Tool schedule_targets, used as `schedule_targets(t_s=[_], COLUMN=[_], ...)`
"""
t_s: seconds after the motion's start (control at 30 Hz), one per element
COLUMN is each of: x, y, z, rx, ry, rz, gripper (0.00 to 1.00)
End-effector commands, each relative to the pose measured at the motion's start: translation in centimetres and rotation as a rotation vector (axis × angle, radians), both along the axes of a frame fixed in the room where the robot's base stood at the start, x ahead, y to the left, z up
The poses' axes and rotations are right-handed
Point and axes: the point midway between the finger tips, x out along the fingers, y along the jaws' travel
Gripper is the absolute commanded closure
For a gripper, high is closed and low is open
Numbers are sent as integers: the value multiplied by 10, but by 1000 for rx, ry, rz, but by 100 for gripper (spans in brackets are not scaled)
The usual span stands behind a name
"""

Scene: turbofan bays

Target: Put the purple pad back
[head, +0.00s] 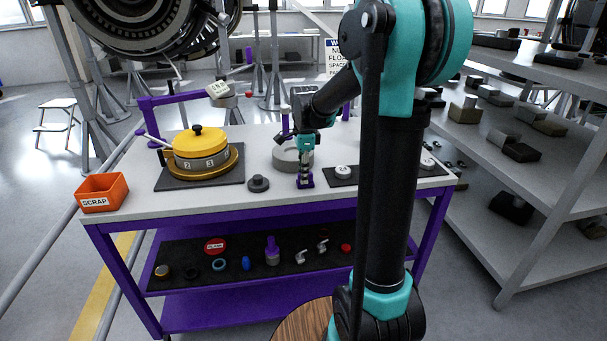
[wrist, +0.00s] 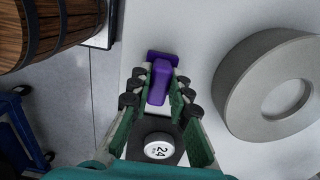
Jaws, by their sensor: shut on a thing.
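The purple pad (head: 305,182) is a small block with a wider flat end, near the front of the grey table (head: 225,203). My gripper (head: 305,172) points down and is shut on it. In the wrist view the purple pad (wrist: 158,86) sits between the two fingers of my gripper (wrist: 160,80), its wide end beyond the fingertips. I cannot tell whether the pad touches the tabletop. Another purple piece (head: 271,251) with a stem stands on the dark mat of the lower shelf.
A thick grey ring (wrist: 232,88) lies close beside my gripper. A yellow-lidded pot (head: 200,148), a dark knob (head: 258,183) and an orange SCRAP bin (head: 102,193) stand left on the table.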

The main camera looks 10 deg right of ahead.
Motion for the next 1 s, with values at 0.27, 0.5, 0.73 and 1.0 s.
schedule_targets(t_s=[0.27,0.5,0.73,1.0], x=[0,0,0,0], y=[0,0,0,-1], z=[-1,-1,20,74], rx=[0,0,0,0], ry=[0,0,0,0], rz=[0,0,0,0], gripper=[61,61,61,61])
